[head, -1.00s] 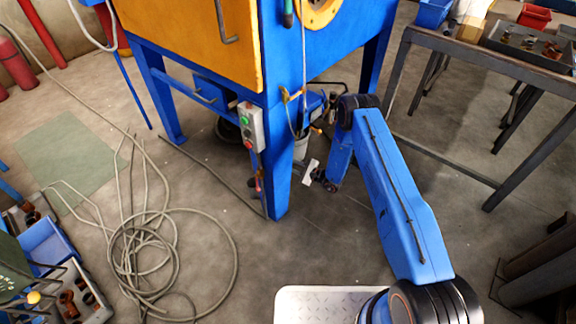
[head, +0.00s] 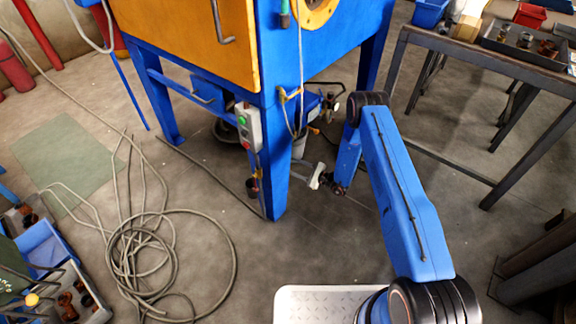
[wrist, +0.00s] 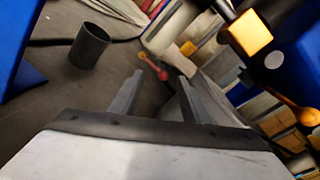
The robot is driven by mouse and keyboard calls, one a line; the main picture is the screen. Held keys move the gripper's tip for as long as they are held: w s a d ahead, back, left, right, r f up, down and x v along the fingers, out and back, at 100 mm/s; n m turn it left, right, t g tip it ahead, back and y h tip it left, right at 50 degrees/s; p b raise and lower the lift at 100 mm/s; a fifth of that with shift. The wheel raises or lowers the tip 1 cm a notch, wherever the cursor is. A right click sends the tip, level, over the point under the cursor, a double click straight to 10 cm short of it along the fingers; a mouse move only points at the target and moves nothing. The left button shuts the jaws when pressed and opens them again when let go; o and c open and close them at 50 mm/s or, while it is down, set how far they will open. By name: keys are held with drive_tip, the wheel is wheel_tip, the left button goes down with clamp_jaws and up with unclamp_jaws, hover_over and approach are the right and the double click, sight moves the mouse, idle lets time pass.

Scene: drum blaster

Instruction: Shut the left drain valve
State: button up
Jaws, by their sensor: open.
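My gripper (wrist: 160,80) is open and empty, its two grey fingers apart in the wrist view. In the head view my gripper (head: 315,176) is low beside the blue cabinet's front leg, its fingers too small to make out. A small red lever (wrist: 149,64) with a pinkish-red end shows beyond the fingers in the wrist view, apart from them. It looks like a valve handle, but I cannot tell whether it is the left drain valve or how its valve is set. An orange rounded knob (wrist: 309,116) is at the right.
The blue cabinet leg (head: 278,165) carries a grey button box (head: 248,127). A dark cup (wrist: 89,46) stands at upper left in the wrist view. A coiled hose (head: 150,255) lies on the floor at left. A metal table (head: 480,60) stands at right.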

drive_tip(key=f+v, duration=0.1)
drive_tip(key=v, duration=1.1)
drive_tip(key=shift+r, duration=0.55)
drive_tip(key=shift+s+d, duration=0.15)
